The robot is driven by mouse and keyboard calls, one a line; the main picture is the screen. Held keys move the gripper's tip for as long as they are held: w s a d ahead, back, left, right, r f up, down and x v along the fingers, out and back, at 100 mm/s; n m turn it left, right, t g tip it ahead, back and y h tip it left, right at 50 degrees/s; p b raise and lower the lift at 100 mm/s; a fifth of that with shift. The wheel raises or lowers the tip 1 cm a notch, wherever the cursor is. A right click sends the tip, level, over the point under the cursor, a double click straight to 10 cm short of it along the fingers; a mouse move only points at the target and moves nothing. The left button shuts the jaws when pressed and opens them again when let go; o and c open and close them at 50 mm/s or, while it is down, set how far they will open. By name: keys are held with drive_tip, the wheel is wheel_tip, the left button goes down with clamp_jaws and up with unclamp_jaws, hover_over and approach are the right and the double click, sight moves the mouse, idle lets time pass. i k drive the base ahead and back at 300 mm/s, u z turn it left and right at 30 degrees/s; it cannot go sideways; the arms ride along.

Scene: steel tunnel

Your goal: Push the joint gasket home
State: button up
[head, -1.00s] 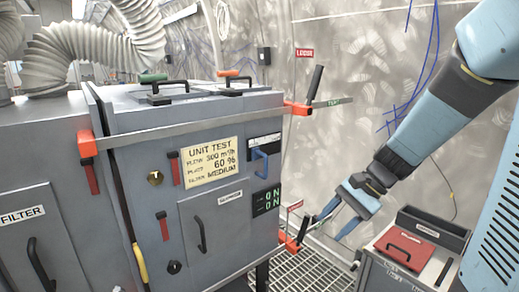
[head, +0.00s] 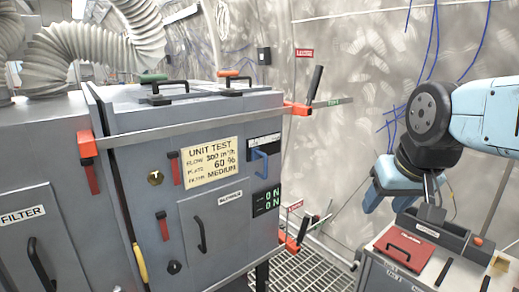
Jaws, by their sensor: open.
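The grey cabinet (head: 190,215) with the "UNIT TEST" sign stands left of centre, against the grey filter unit (head: 45,190). A dark upright seam (head: 112,190) runs between the two. A yellow piece (head: 139,262) sits low at this seam; I cannot tell whether it is the gasket or a handle. No other part is clearly a gasket. My gripper (head: 386,206) is at the right, above the cart's left side, pointing down. Its blue fingers are apart, with nothing visible between them. It is well away from the seam.
A grey cart (head: 388,272) with a red case (head: 405,250) stands at lower right. Red-ended clamp bars (head: 297,108) jut from the cabinet's right side. Grated floor (head: 310,270) lies between cabinet and cart.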

sight(138, 256)
drive_tip(key=u, duration=1.75)
drive_tip(key=k, duration=0.9)
drive_tip(key=i, duration=0.7)
